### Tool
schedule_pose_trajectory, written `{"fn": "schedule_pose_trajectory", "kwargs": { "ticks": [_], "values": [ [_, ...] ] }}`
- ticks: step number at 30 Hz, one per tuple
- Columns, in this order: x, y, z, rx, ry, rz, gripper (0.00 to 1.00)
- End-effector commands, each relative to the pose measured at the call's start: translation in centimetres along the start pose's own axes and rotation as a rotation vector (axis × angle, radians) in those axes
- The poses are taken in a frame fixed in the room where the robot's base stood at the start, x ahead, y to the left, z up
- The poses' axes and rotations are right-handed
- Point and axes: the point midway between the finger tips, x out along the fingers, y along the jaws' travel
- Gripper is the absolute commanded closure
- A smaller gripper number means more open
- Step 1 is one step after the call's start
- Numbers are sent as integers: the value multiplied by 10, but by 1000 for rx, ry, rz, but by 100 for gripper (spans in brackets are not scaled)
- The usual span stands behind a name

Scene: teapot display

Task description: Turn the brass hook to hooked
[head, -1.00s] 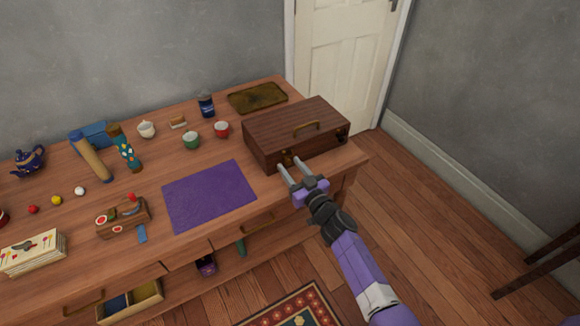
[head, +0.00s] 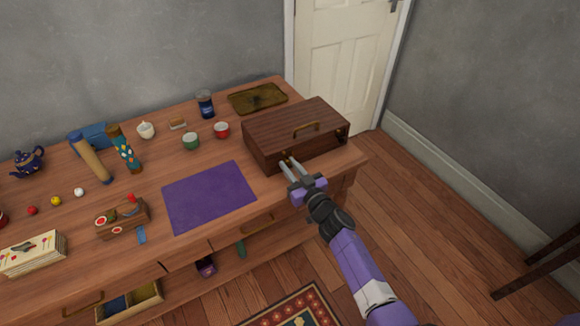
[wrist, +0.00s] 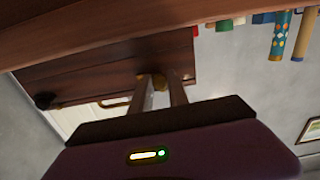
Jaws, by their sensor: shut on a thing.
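The dark wooden case (head: 275,148) with a brass handle on its lid stands at the right end of the desk. The brass hook (head: 284,158) is on its front face and is small and partly covered by my fingers. In the wrist view a bit of brass, the hook (wrist: 188,80), shows at my fingertips. My gripper (head: 288,163) reaches in from the lower right, its fingertips at the case front. It is shut on the brass hook. Whether the hook is engaged cannot be seen.
A purple mat (head: 209,196) lies left of the case. A brass-coloured tray (head: 257,98) lies behind the case. Open floor is to the right.

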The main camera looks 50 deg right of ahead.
Motion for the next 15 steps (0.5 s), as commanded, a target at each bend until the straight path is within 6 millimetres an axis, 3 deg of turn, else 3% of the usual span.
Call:
{"fn": "schedule_pose_trajectory", "kwargs": {
  "ticks": [15],
  "values": [
    [0, 1, 0, -372, 0, 0, 100]
  ]
}}
